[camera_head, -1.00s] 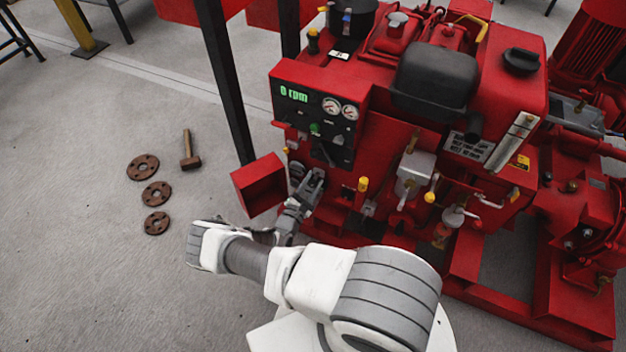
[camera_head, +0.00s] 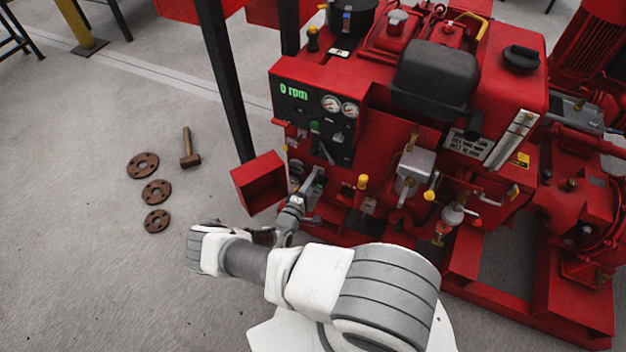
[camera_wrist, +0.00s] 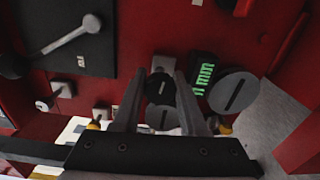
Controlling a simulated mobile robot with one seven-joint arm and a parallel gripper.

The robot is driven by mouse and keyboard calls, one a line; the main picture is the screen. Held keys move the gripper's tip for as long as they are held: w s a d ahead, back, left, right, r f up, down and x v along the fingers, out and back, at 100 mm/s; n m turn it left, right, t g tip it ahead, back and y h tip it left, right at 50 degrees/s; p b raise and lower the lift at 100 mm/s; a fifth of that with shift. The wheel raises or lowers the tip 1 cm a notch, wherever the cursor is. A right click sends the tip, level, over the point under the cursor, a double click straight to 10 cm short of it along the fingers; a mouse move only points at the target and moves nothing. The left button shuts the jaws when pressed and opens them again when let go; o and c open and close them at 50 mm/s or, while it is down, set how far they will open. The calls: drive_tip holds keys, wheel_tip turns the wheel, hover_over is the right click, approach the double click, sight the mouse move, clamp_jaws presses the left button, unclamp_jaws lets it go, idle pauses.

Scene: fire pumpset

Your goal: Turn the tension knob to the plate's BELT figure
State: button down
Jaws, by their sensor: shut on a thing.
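In the wrist view my gripper (camera_wrist: 160,78) has a finger on each side of a dark round slotted knob (camera_wrist: 161,90) and is shut on it. I take it to be the tension knob; no label on it is readable. A grey slotted disc (camera_wrist: 164,118) sits just below it, between the fingers. Right of the fingers is a small display (camera_wrist: 203,76) with green characters ending in "mm"; its figure is unclear. In the head view my gripper (camera_head: 314,182) is at the lower left of the red pumpset, where the knob is hidden. A lettered plate (camera_head: 468,146) is on the pumpset; its figures are too small to read.
A larger grey slotted disc (camera_wrist: 233,92) is close to the right finger. A lever on a dark plate (camera_wrist: 70,38) is at upper left. A red box (camera_head: 259,184) stands beside my wrist. Rusty flanges (camera_head: 156,191) and a hammer (camera_head: 189,150) lie on open floor.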

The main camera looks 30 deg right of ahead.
drive_tip(key=m, duration=0.4)
drive_tip(key=shift+m, duration=0.4)
idle(0.4)
drive_tip(key=shift+c, duration=2.2)
unclamp_jaws()
